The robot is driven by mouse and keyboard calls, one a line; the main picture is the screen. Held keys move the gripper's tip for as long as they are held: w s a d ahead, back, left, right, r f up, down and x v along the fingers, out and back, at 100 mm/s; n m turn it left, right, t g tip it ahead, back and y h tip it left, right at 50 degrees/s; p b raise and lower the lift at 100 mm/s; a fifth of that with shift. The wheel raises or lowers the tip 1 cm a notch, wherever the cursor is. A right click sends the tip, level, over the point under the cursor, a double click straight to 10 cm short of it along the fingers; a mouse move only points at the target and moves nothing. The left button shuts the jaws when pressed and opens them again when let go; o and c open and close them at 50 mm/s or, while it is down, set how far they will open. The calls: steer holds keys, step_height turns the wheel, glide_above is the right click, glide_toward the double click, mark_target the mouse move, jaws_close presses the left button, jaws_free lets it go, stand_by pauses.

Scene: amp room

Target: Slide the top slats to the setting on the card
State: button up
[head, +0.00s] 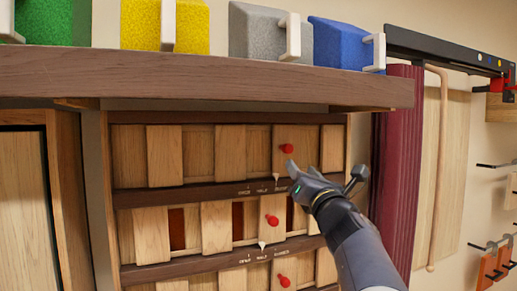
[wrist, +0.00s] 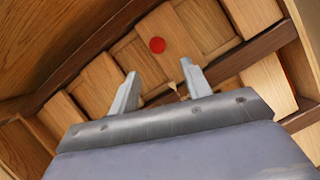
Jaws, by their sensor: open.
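The top row of slats (head: 165,156) is pale upright wood pieces in a dark-railed wall frame, with wood showing between them. Its red knob (head: 286,148) is on a slat toward the right; a red knob also shows in the wrist view (wrist: 157,44), just beyond my fingertips. A small pale pointer (head: 276,177) sits on the rail below, near the middle and right of small lettering too blurred to read surely. My gripper (head: 297,172) is just below and right of the top knob. In the wrist view my gripper (wrist: 160,74) is open and empty. I see no setting card.
Two lower slat rows have their own red knobs (head: 272,219) (head: 283,280); dark red gaps show in the middle row. A thick wooden shelf (head: 200,78) juts out above, carrying colored blocks with white handles. A maroon curtain (head: 398,160) hangs at right.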

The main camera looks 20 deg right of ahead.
mark_target(289, 152)
steer(key=p+x, duration=0.5)
steer(key=x, duration=0.5)
steer(key=shift+w+a+r, duration=0.1)
steer(key=shift+w+r, duration=0.2)
steer(key=shift+r, duration=0.05)
jaws_close()
